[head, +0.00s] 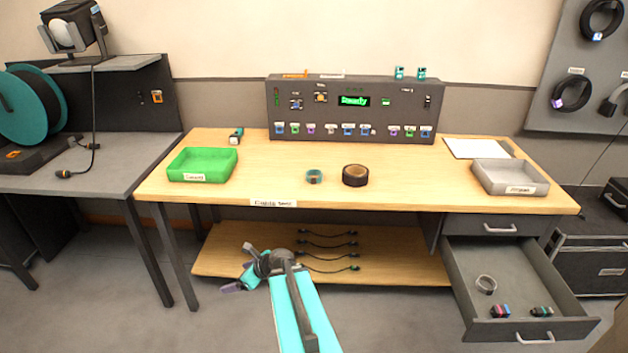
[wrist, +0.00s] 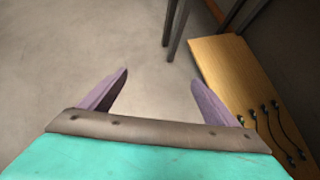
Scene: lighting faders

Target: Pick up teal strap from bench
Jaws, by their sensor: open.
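A small teal strap (head: 314,177), rolled into a ring, lies on the wooden bench (head: 240,196) near its front middle, left of a dark roll of tape (head: 355,175). My gripper (head: 238,284) is low in front of the bench, below the bench top and near the left of the lower shelf, apart from the strap. In the wrist view my gripper (wrist: 158,95) has its two purple fingers spread wide with only floor between them. The strap does not show in the wrist view.
A green tray (head: 202,178) sits left on the bench, a grey tray (head: 510,190) right. A control panel (head: 350,125) stands along the back. An open drawer (head: 515,290) juts out at lower right. The lower shelf (head: 400,262) holds several cables.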

